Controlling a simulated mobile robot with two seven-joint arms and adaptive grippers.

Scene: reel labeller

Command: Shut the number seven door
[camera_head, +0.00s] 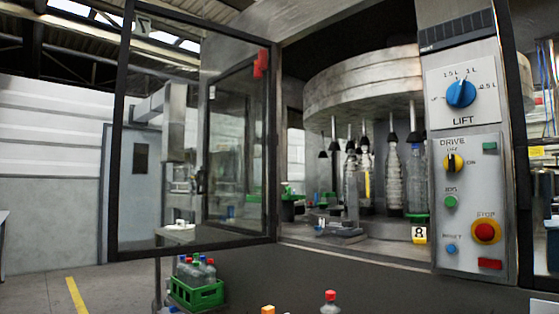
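The number seven door (121,130) is a glass panel in a black frame, with a grey "7" at its top left corner. It stands open, swung out to the left of the machine opening. Its right edge is at the left side of the opening, and a red part (260,63) shows near its top right. Through the opening, the bottle carousel (365,85) is exposed, with several bottles hanging under its round metal top. Neither of my grippers is in view.
A control panel (470,205) with knobs and buttons stands right of the opening. A green crate (196,294) of bottles is below the door. A red-capped bottle (330,302) shows at the bottom edge.

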